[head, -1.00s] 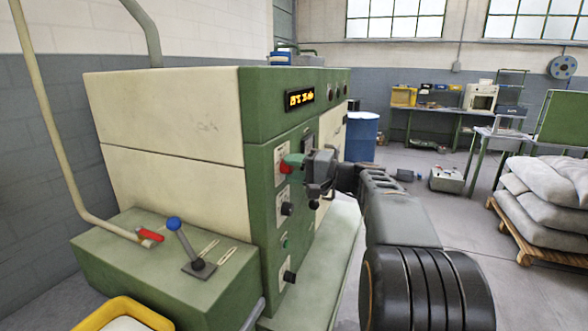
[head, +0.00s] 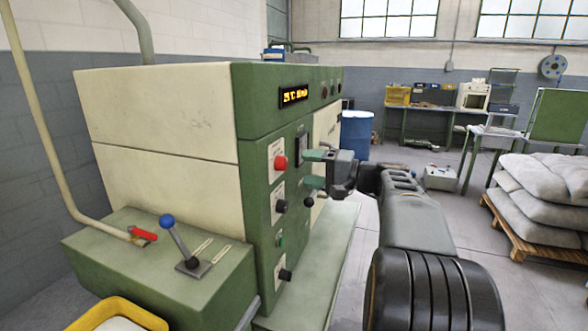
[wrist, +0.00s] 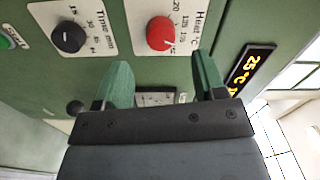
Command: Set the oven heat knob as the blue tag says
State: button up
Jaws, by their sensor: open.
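The red heat knob (head: 280,163) sits on a white plate on the oven's green front. In the wrist view the red knob (wrist: 160,33) shows beside the word "Heat °C" and a partly legible scale; its pointer setting is unclear. My gripper (head: 313,169) is open and empty, with its green fingers apart, just right of the knob. In the wrist view my gripper (wrist: 162,65) has its fingertips near the knob but not around it. The lit display (head: 294,96) reads 25 °C in the wrist view. I cannot make out a blue tag.
A black time knob (wrist: 69,37) sits beside the heat knob, and another black knob (head: 285,275) sits low on the front. A blue-topped lever (head: 168,222) stands on the green box at left. Sacks on a pallet (head: 530,243) stand at right, with floor between.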

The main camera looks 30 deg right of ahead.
jog(key=v, duration=0.8)
jog(key=shift+w, duration=0.1)
